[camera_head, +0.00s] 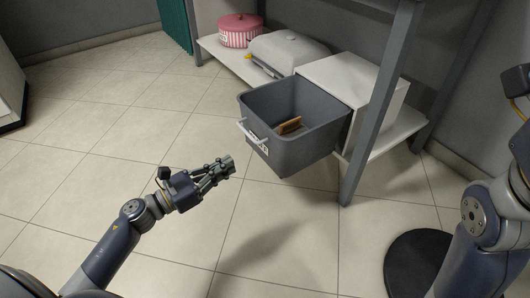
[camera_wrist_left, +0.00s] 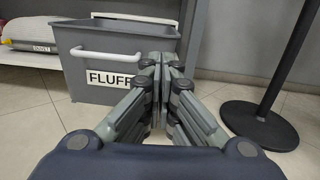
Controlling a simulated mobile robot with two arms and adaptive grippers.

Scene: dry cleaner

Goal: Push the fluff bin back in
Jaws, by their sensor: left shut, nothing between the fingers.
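The fluff bin (camera_head: 292,150) is a grey open-topped drawer bin pulled out from a white housing (camera_head: 347,80) on the low shelf. It has a white bar handle on its front, and a brown item (camera_head: 289,125) lies inside. In the left wrist view the bin (camera_wrist_left: 105,68) shows its handle (camera_wrist_left: 105,54) and a label reading FLUFF. My left gripper (camera_head: 231,163) is shut and empty, in front of and a little below the bin's front face, apparently apart from it. In the left wrist view its fingertips (camera_wrist_left: 166,62) overlap the bin's right front edge. My right gripper is not in view.
The low shelf (camera_head: 232,60) also bears a pink striped round box (camera_head: 240,30) and a grey-white case (camera_head: 288,50). A grey rack post (camera_head: 377,115) stands just right of the bin. A black round base (camera_head: 415,262) stands on the floor at right. The tiled floor at left is clear.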

